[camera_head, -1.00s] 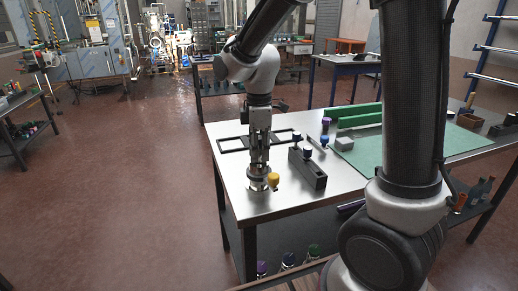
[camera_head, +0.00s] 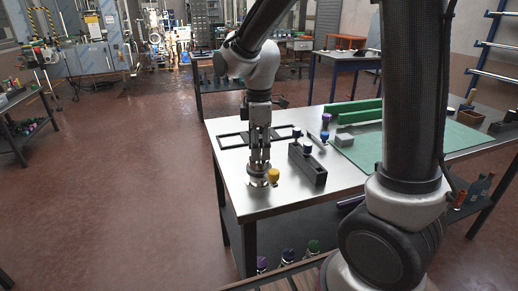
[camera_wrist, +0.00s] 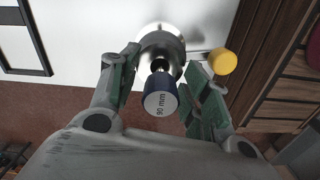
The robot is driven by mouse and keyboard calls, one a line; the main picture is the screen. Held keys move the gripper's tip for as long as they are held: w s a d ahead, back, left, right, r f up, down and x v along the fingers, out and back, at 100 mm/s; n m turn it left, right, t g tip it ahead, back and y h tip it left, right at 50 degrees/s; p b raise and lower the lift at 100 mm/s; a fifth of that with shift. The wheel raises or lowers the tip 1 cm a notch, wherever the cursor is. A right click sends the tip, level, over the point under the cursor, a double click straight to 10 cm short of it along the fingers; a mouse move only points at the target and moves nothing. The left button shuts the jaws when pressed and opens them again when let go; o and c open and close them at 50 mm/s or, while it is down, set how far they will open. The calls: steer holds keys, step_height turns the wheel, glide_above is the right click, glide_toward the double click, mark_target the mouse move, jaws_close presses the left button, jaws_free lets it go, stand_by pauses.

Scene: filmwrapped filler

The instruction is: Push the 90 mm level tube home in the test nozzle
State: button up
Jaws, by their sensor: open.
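The 90 mm level tube shows in the wrist view with its dark blue cap (camera_wrist: 160,100), lettered "90 mm", facing the camera. Its narrow shaft runs toward the bore of the shiny metal test nozzle (camera_wrist: 169,42). How deep it sits cannot be told. My gripper (camera_wrist: 163,72) is open, with one green-padded finger on each side of the tube and gaps at the cap. In the head view my gripper (camera_head: 259,158) points down above the nozzle (camera_head: 257,181) near the table's front left corner. There the tube is mostly hidden by the fingers.
A yellow knob (camera_wrist: 222,61) stands right beside the nozzle, close to my right finger. On the table are a dark block (camera_head: 308,166) with capped tubes, a black frame (camera_head: 232,141), a grey block (camera_head: 344,140) and a green mat (camera_head: 440,138). The left edge is near.

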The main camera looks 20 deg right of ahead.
step_height(320, 180, up, 11)
steer(key=shift+r, duration=0.15)
steer(key=shift+w+m, duration=0.1)
steer(key=shift+m, duration=0.8)
steer(key=s+d+m+t, duration=0.4)
steer(key=s+d+m, duration=1)
steer(key=s, duration=0.5)
steer(key=shift+d+r, duration=0.15)
steer(key=shift+d, duration=0.3)
steer(key=shift+s, duration=0.1)
